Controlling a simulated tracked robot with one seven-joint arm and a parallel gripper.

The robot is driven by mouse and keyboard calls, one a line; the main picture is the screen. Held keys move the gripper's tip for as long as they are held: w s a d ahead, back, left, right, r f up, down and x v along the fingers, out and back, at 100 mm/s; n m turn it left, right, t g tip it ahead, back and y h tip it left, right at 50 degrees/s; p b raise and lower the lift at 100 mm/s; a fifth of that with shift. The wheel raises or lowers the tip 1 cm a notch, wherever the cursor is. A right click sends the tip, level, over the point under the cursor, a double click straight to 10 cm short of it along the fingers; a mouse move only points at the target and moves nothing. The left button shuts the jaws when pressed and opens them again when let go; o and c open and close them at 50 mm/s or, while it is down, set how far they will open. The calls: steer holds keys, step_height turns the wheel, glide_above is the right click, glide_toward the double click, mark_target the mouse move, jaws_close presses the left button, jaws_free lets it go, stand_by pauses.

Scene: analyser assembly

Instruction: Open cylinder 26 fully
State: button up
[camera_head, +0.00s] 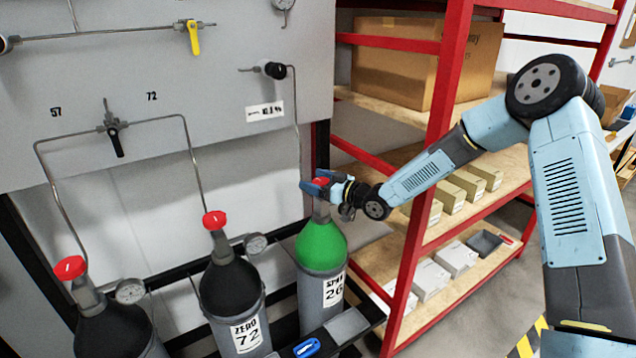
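Cylinder 26 (321,250) stands at the right end of the row, grey with a green shoulder and a label reading 26. Its red valve knob (320,181) shows at the top, partly covered by my gripper. My gripper (318,184) is at the knob from the right, its blue fingers beside or around it. I cannot tell whether the fingers press on the knob, nor how far the valve is turned.
Cylinder 72 (232,290) and another dark cylinder (115,330) with red knobs stand to the left. A red shelf (427,190) with boxes stands close behind my arm. A tube (297,130) runs down from the panel towards cylinder 26.

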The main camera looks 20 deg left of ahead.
steer(key=shift+s+d, duration=0.1)
steer(key=shift+d, duration=0.5)
steer(key=v, duration=1.2)
steer(key=shift+s+d, duration=0.15)
steer(key=shift+d, duration=0.15)
steer(key=shift+f, duration=0.1)
